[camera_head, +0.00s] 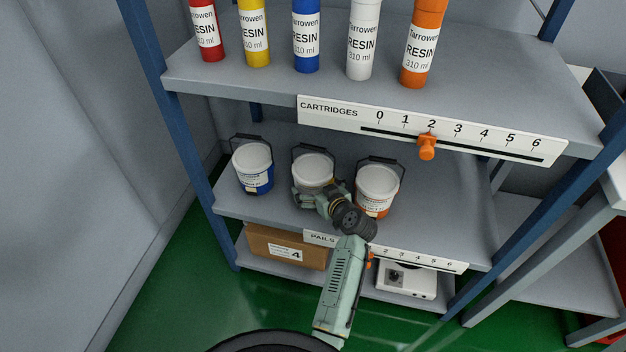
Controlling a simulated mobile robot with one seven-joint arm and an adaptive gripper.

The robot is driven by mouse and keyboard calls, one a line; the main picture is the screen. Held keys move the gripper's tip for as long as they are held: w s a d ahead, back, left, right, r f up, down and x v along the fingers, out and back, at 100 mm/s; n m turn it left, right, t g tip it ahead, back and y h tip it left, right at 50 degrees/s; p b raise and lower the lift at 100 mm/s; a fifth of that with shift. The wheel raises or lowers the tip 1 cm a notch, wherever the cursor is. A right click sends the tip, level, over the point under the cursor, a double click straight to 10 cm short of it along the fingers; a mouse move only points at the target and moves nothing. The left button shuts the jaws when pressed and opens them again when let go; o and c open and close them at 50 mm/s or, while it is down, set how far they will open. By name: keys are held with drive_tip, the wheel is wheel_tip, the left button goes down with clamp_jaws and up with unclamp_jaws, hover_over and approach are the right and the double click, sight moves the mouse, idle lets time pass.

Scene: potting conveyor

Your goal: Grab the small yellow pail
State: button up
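Three small white-lidded pails with dark handles stand in a row on the middle shelf. The middle pail (313,167) is mostly hidden behind my gripper and wrist; a bit of yellow shows at its lower right side. My gripper (303,199) is in front of this pail, low on its left side. Whether its fingers touch the pail, and whether they are open or shut, cannot be made out.
A blue-banded pail (253,168) stands on the left and an orange-banded pail (377,187) close on the right, beside my wrist. The middle shelf's right part (445,205) is clear.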

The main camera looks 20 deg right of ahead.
drive_tip(key=c, duration=1.5)
drive_tip(key=shift+r, duration=0.15)
drive_tip(key=shift+c, duration=0.3)
drive_tip(key=shift+r, duration=0.15)
